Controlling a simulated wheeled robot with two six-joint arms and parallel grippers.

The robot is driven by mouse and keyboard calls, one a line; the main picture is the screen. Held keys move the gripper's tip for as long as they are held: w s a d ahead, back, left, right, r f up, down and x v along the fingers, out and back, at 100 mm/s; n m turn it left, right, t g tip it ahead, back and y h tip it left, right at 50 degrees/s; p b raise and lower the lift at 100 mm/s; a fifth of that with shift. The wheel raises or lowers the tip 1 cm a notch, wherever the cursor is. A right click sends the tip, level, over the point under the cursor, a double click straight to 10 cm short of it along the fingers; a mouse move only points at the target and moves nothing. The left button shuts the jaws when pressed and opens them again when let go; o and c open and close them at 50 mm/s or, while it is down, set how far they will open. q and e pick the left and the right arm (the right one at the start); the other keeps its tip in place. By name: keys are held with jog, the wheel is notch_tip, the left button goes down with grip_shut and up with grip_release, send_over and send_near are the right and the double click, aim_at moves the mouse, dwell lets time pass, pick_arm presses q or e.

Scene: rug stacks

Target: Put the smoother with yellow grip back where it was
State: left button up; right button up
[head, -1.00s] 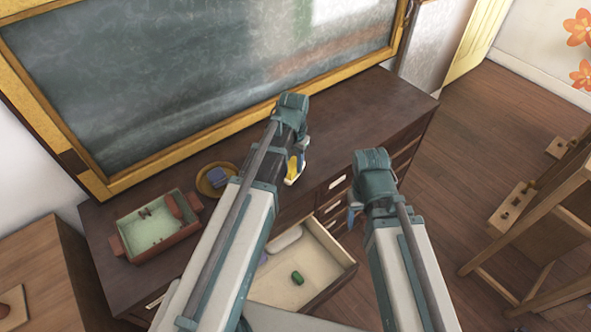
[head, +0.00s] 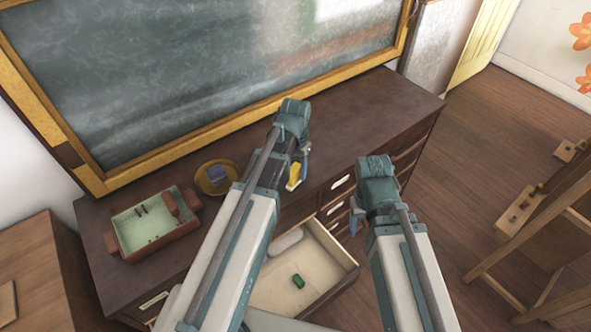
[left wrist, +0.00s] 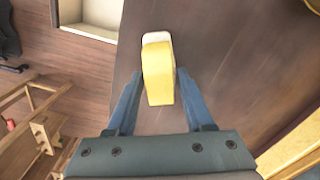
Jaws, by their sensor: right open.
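The smoother with the yellow grip (head: 294,176) has a yellow grip and a pale base. My left gripper (head: 303,160) is shut on it and holds it near the front edge of the dresser top. In the left wrist view the yellow grip (left wrist: 159,80) sits between the two blue fingers (left wrist: 159,75), with the pale base showing beyond it. My right gripper (head: 355,222) is open and empty, to the right of the open drawer. Its far finger is partly hidden.
The dresser (head: 375,110) has an open drawer (head: 330,242) holding a green object (head: 298,281) and a pale rounded object (head: 286,241). A green-lined tray (head: 150,235) with reddish ends and a round dish (head: 230,188) with a blue block (head: 217,174) stand left. The dresser top's right is clear.

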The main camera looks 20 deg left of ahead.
aim_at(295, 167)
pick_arm(q)
jog(key=shift+o, duration=0.5)
jog(key=shift+r, duration=0.1)
notch_tip(295, 167, up, 12)
jog(key=p, duration=1.2)
jog(key=s+d+y, duration=0.1)
jog(key=s+d, duration=0.9)
jog(key=s, duration=0.4)
jog(key=shift+s+d+r+m, duration=0.15)
jog(key=shift+d+m, duration=0.1)
jog(key=shift+m, duration=0.15)
